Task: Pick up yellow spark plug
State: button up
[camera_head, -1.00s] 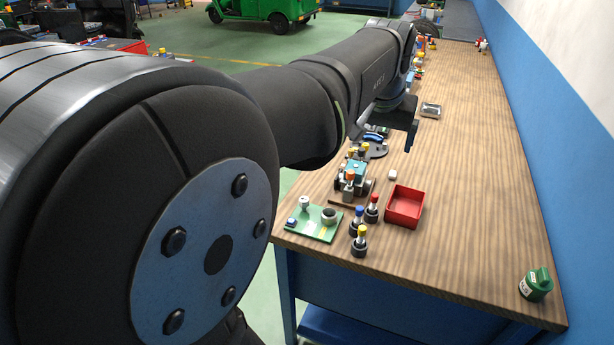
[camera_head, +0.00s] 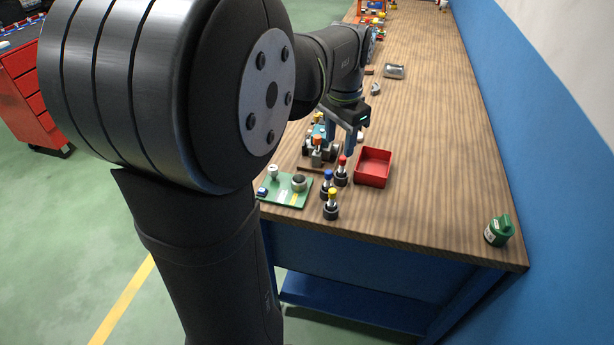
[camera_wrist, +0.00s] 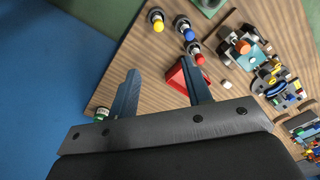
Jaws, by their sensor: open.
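The yellow-topped spark plug (camera_head: 331,203) stands upright in a dark round holder near the table's front edge. It also shows at the top of the wrist view (camera_wrist: 157,20). A blue-topped plug (camera_head: 326,183) and a red-topped plug (camera_head: 341,171) stand upright just behind it. My gripper (camera_head: 355,142) is above the table, behind the plugs and near the red tray. In the wrist view my gripper (camera_wrist: 160,84) has its two fingers wide apart with nothing between them, and the yellow plug lies beyond the fingertips.
A red tray (camera_head: 373,168) stands right of the plugs. A green plate (camera_head: 284,190) with small parts lies to the left. A teal and grey assembly (camera_head: 318,142) stands behind. A green bottle (camera_head: 499,231) is at the front right. Bare table lies between tray and bottle.

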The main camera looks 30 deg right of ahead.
aim_at(333, 190)
jog(key=shift+m, duration=0.7)
notch_tip(333, 190, down, 14)
jog(key=shift+a+r, duration=0.1)
jog(key=shift+w+f, duration=0.25)
jog(key=shift+f, duration=1.1)
jog(key=shift+w+f, duration=0.2)
jog(key=shift+f, duration=1.1)
grip_shut()
